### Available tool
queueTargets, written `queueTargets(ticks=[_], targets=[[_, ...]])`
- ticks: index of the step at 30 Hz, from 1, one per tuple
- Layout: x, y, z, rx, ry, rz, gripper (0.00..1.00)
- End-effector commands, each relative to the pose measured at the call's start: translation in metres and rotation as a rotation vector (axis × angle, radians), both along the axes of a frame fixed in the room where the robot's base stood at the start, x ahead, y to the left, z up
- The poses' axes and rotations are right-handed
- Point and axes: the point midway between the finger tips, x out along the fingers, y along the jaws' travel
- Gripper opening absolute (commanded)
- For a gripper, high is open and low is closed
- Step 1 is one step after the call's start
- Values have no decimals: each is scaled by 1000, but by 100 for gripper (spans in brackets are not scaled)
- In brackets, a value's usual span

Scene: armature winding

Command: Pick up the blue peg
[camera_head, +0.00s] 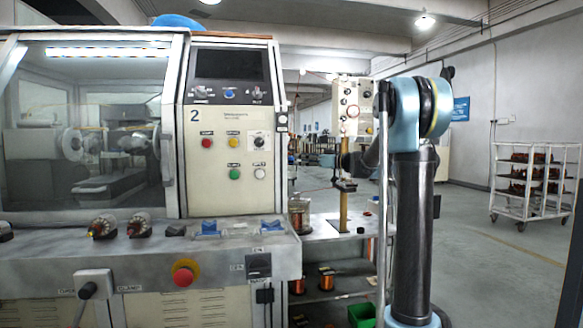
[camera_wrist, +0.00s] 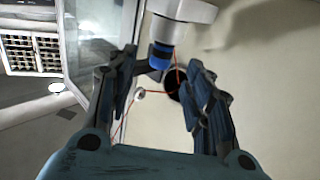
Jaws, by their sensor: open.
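In the wrist view my gripper (camera_wrist: 160,63) is open, with a dark finger on each side and nothing held between them. A short blue cylindrical piece (camera_wrist: 160,55) shows beyond the fingertips, at the lower end of a light grey cylinder (camera_wrist: 183,12). I cannot tell for sure whether this is the blue peg. It lies between the fingertips in the picture; its distance is unclear. In the head view two small blue pieces, a left one (camera_head: 209,228) and a right one (camera_head: 271,226), sit on the machine's front ledge. My gripper cannot be made out clearly there.
Thin red wire (camera_wrist: 179,76) runs near the blue piece and my fingers. In the head view the beige control panel (camera_head: 220,150) and glass enclosure (camera_head: 85,120) stand left. A shelf with copper spools (camera_head: 327,279) stands beside the machine. A white rack (camera_head: 533,185) stands right, with open floor before it.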

Motion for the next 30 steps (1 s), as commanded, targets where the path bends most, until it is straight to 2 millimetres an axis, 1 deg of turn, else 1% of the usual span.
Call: queueTargets(ticks=[1, 3, 11, 18, 21, 28, 29, 30], targets=[[3, 5, 0, 0, 0, 0, 47], [5, 9, 0, 0, 0, 0, 47], [10, 21, 0, 0, 0, 1, 47], [24, 49, 0, 0, 0, 1, 47], [28, 58, 0, 0, 0, 1, 47], [29, 59, 0, 0, 0, -1, 47], [29, 59, 0, 0, 0, -1, 42], [29, 59, 0, 0, 0, -1, 33]])
